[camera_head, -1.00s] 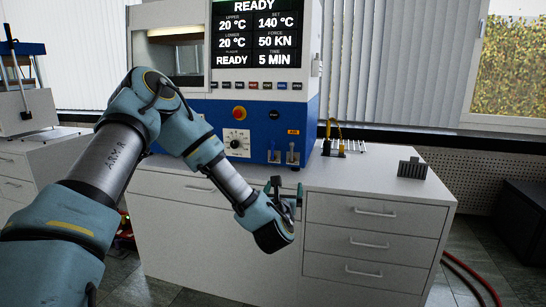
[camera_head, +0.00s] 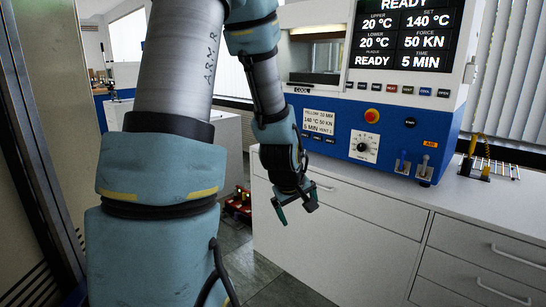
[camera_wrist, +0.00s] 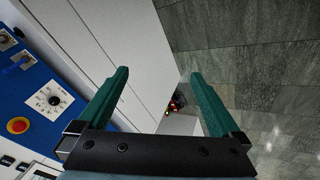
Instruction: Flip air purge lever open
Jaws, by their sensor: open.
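The press (camera_head: 385,60) has a blue lower panel with two small levers at its right end. The right lever (camera_head: 424,166) sits below a small orange AIR label (camera_head: 430,143); the left lever (camera_head: 402,162) is beside it. Both look roughly upright, but their exact positions are too small to tell. My gripper (camera_head: 296,208) is open and empty, in front of the cabinet, well left of and below the levers. In the wrist view my gripper (camera_wrist: 159,73) points down past the cabinet to the floor; the panel is at the left edge with a blue-handled lever (camera_wrist: 18,64).
A red button (camera_head: 372,116) and a round dial (camera_head: 363,147) are on the panel left of the levers. The white cabinet (camera_head: 340,215) with drawers stands below. A yellow-handled tool in a rack (camera_head: 474,160) stands right of the levers. Open floor (camera_head: 255,270) lies below my gripper.

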